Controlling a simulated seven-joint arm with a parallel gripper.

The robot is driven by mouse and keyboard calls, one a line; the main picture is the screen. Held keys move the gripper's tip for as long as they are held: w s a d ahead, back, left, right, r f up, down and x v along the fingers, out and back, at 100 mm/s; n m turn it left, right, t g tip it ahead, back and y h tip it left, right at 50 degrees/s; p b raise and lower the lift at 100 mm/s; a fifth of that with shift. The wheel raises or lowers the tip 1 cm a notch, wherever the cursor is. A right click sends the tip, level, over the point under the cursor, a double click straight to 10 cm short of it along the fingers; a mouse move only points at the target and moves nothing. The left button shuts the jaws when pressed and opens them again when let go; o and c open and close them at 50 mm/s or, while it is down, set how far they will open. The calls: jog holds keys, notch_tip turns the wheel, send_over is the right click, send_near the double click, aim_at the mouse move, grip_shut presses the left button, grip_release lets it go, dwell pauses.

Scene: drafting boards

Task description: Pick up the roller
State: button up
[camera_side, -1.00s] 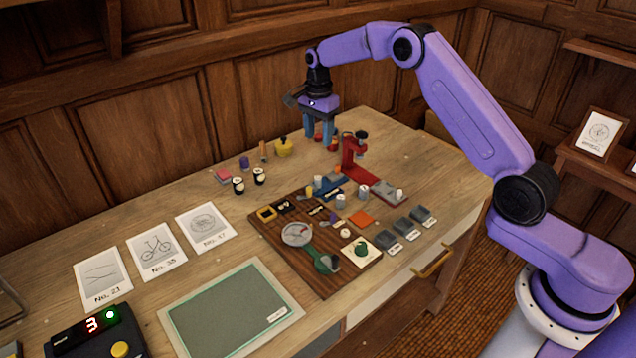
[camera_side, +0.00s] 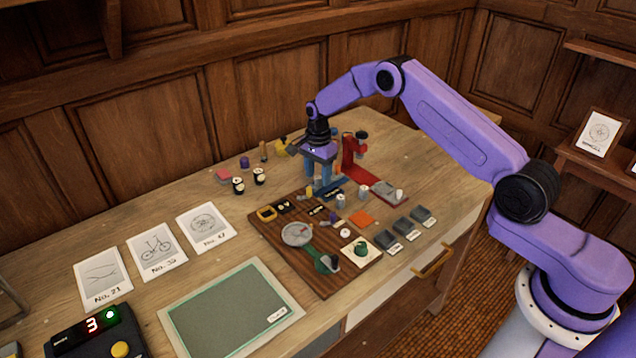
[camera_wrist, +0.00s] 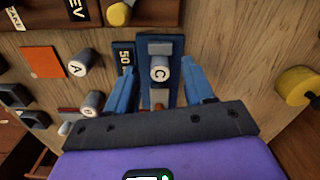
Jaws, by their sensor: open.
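My gripper (camera_side: 318,184) points down above the work table, with its two blue fingers apart. In the wrist view my gripper (camera_wrist: 180,82) has its fingers on either side of a grey cylinder with a pale end marked C (camera_wrist: 160,72). This cylinder sits on a dark blue holder (camera_wrist: 158,41) and nothing is gripped. Similar cylinders marked A (camera_wrist: 77,68) and B (camera_wrist: 93,102) stand to the left of it. I cannot tell for sure which piece is the roller. In the side view the fingers largely hide the C cylinder.
A red stand (camera_side: 352,160) is close behind and right of the gripper. A wooden board (camera_side: 292,270) with small parts lies in front. A yellow pot (camera_wrist: 297,87) is at the right of the wrist view. A green mat (camera_side: 228,310) and picture cards (camera_side: 156,251) lie left.

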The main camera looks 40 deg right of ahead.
jog(key=shift+f, duration=0.3)
grip_shut()
jog(key=shift+r, duration=0.1)
